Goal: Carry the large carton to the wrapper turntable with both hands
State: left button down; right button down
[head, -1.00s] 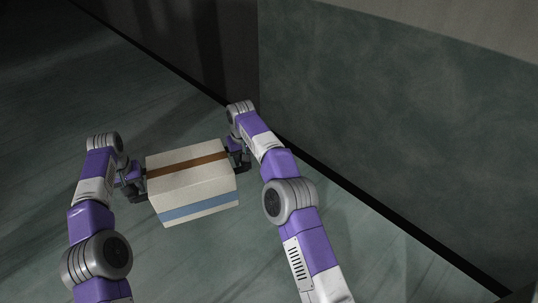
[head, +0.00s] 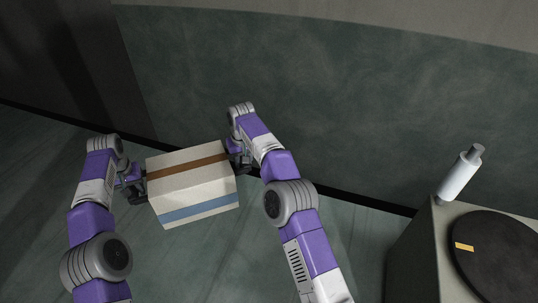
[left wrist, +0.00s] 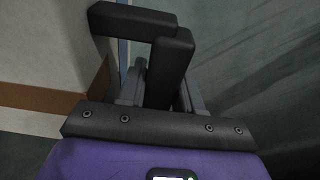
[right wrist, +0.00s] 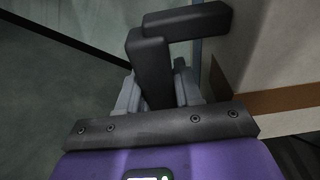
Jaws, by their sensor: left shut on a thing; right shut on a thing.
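The large carton (head: 192,182) is a cream box with a brown tape band on top and a blue stripe on its front. It is held up between my two arms, above the floor. My left gripper (head: 137,190) is shut on its left side, and my right gripper (head: 241,163) is shut on its right side. The carton's side also shows in the left wrist view (left wrist: 45,50) and in the right wrist view (right wrist: 275,50). The wrapper turntable (head: 500,258) is a dark round disc with a yellow mark, on a grey cabinet at the lower right.
A white film roll on a post (head: 460,174) stands at the cabinet's back left corner. A green wall (head: 330,110) with a dark skirting runs behind the carton. The floor (head: 345,240) between my right arm and the cabinet is clear.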

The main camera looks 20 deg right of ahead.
aim_at(514, 267)
jog(key=z, duration=1.65)
jog(key=i, duration=2.25)
jog(key=z, duration=2.15)
